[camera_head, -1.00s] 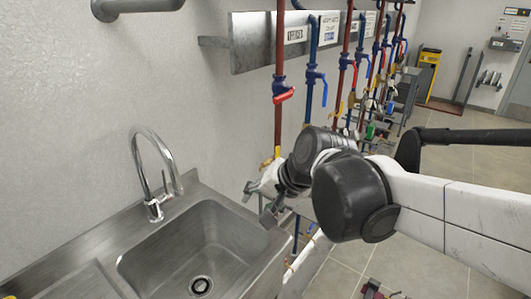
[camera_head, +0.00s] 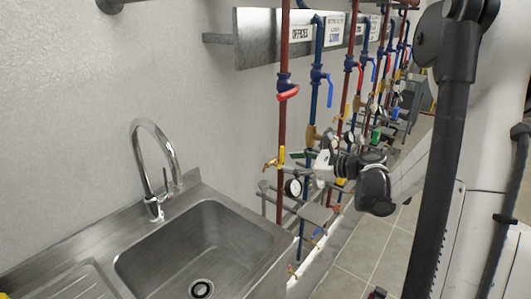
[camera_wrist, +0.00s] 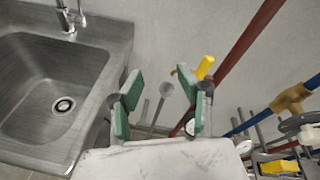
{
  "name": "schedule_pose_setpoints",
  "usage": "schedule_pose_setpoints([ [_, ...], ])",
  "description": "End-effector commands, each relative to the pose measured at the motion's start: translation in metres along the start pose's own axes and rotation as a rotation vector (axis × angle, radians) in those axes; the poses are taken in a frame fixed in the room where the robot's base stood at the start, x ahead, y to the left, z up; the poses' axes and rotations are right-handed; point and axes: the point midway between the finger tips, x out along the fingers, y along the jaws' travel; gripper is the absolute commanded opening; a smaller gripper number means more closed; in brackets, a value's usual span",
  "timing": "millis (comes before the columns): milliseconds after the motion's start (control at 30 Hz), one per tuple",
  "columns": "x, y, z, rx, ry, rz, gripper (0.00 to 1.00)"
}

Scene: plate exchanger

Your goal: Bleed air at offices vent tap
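The offices vent tap (camera_head: 271,165) is a small brass tap with a yellow lever on the red pipe (camera_head: 283,127) under the "OFFICES" label (camera_head: 301,33). Its yellow lever (camera_wrist: 205,67) shows in the wrist view just beyond the tip of my gripper's right finger. My gripper (camera_head: 304,158) is to the right of the tap in the head view. In the wrist view my gripper (camera_wrist: 165,98) is open, its two green-padded fingers wide apart and nothing held. The tap's brass body is mostly hidden behind the right finger there.
A grey drain funnel (camera_wrist: 166,89) on a pipe shows between the fingers, below the tap. A steel sink (camera_head: 205,225) with a chrome faucet (camera_head: 152,170) is at left. A pressure gauge (camera_head: 293,187) and several red and blue pipes with valves crowd the right side.

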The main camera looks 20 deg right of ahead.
Motion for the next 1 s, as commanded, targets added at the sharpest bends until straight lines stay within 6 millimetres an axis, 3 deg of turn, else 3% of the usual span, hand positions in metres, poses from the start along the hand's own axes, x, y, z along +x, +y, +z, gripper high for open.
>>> schedule_pose_setpoints([
  [33, -0.004, -0.012, -0.016, 0.061, -0.031, -0.025, 0.36],
  [233, -0.024, -0.043, -0.052, 0.275, -0.164, -0.089, 0.36],
  [500, -0.035, -0.056, -0.069, 0.38, -0.239, -0.113, 0.36],
  [667, -0.021, -0.058, -0.065, 0.381, -0.241, -0.11, 0.36],
  [1000, 0.039, -0.067, -0.052, 0.379, -0.24, -0.11, 0.36],
])
